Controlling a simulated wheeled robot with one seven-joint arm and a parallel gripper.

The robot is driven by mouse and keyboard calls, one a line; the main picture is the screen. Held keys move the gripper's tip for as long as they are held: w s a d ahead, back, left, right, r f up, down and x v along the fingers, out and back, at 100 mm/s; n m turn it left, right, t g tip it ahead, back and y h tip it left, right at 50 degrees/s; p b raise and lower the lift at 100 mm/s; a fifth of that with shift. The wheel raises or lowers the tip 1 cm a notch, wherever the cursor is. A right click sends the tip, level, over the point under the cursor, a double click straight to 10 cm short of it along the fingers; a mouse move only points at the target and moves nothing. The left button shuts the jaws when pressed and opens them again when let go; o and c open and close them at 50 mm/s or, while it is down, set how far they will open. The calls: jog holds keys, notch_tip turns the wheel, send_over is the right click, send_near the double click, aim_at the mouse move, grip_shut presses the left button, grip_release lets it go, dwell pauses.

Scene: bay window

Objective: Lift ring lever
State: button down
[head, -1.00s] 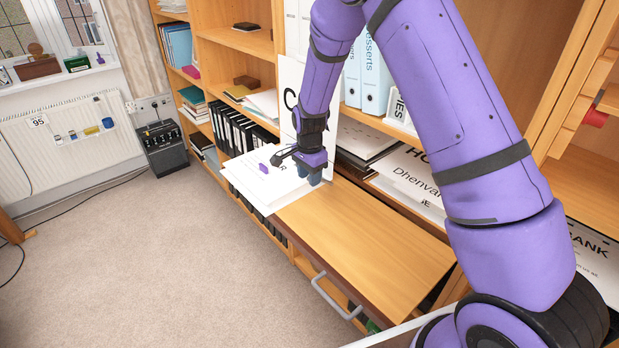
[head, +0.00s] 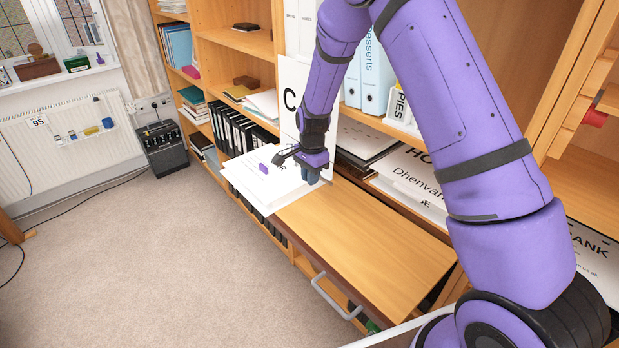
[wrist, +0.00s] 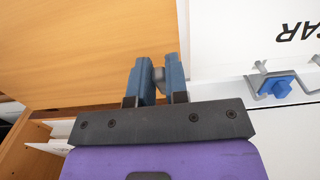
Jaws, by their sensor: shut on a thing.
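My gripper (head: 313,174) points down over the white sheets (head: 248,183) of an opened file at the far end of the wooden shelf surface. In the wrist view my gripper (wrist: 158,80) has its blue-grey fingers closed on a small rounded grey piece (wrist: 158,75). This piece appears to be the ring lever; most of it is hidden between the fingers. A metal bracket with a blue part (wrist: 281,86) lies to the right of the fingers, apart from them. A small purple piece (head: 264,169) lies on the sheets left of my gripper.
The bare wooden surface (head: 370,235) extends toward me, with a metal handle (head: 335,297) on its front. An upright white card (head: 288,100) and shelves of files stand behind. Carpet (head: 140,260) is clear at left. A black box (head: 163,143) stands by the radiator.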

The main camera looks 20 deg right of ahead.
jog(key=shift+w+d+r+g+y, duration=0.2)
jog(key=shift+d+r+g+y, duration=0.05)
jog(key=shift+d+r+y, duration=0.25)
jog(key=shift+w+d+r+g+y, duration=0.15)
jog(key=shift+d+r+g+y, duration=0.1)
jog(key=shift+d+r+y, duration=0.25)
jog(key=shift+a+f, duration=0.1)
jog(key=shift+f, duration=0.05)
jog(key=c, duration=1.1)
grip_release()
jog(key=v, duration=1.1)
jog(key=shift+f, duration=0.1)
